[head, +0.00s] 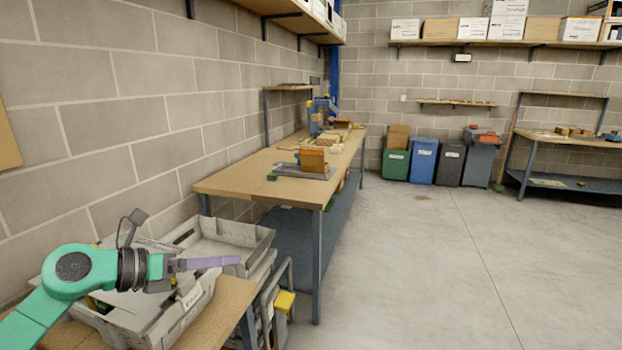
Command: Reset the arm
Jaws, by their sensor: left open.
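My left gripper (228,262) is at the lower left, at the end of my green arm, and points to the right. Its pale purple fingers are seen nearly edge-on, so the gap between them is hard to see. I see nothing held in it. It shows in front of grey plastic crates (262,240); I cannot tell how far above them it is. My right gripper is not in view.
The crates are on and beside a low wooden table (222,305). A long workbench (245,178) with tools and blocks runs along the left wall. Bins, including a blue bin (422,162), line the far wall. Concrete floor (440,265) is open at right.

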